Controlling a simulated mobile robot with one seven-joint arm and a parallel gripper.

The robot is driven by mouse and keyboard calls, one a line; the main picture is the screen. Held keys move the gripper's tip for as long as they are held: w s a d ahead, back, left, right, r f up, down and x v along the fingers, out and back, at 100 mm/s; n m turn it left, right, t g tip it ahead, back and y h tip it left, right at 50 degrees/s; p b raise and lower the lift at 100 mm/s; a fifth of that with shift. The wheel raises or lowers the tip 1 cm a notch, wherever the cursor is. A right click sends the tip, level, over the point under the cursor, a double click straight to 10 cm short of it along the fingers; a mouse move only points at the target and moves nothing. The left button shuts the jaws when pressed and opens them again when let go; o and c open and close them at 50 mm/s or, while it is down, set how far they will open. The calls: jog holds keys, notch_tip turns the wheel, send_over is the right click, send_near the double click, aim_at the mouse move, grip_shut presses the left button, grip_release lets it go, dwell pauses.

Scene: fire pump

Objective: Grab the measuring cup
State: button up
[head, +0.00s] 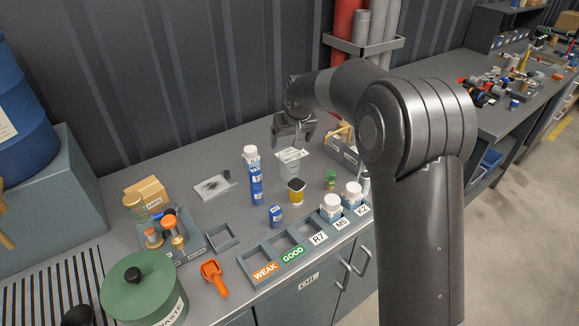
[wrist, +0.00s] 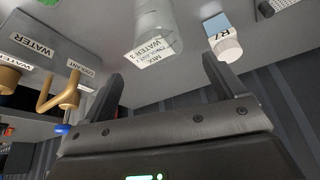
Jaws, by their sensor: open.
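The measuring cup (head: 289,168) is a clear container with a white label, standing on the grey bench in the head view. In the wrist view the clear cup (wrist: 158,22) shows at the top, its label reading "MIX WATER". My gripper (head: 292,143) is open, just above and behind the cup in the head view. In the wrist view its two dark fingers (wrist: 162,72) stand apart with nothing between them. The cup lies ahead of the fingertips, roughly in line with the gap. I cannot tell the exact distance.
A white-capped bottle labelled R7 (wrist: 226,45) stands close beside the cup. A grey box (wrist: 50,50) labelled WATER, with brass-coloured hooks, is on the other side. A yellow-and-white container (head: 296,191) and a blue bottle (head: 256,188) stand nearer the front. Labelled trays (head: 262,272) line the front edge.

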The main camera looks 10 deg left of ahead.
aim_at(290, 147)
jog(key=x, duration=0.4)
jog(key=shift+f, duration=0.35)
jog(key=x, duration=0.5)
jog(key=shift+s+d+f, duration=0.15)
jog(key=shift+s+f, duration=0.1)
jog(key=shift+s, duration=0.05)
jog(key=c, duration=1.1)
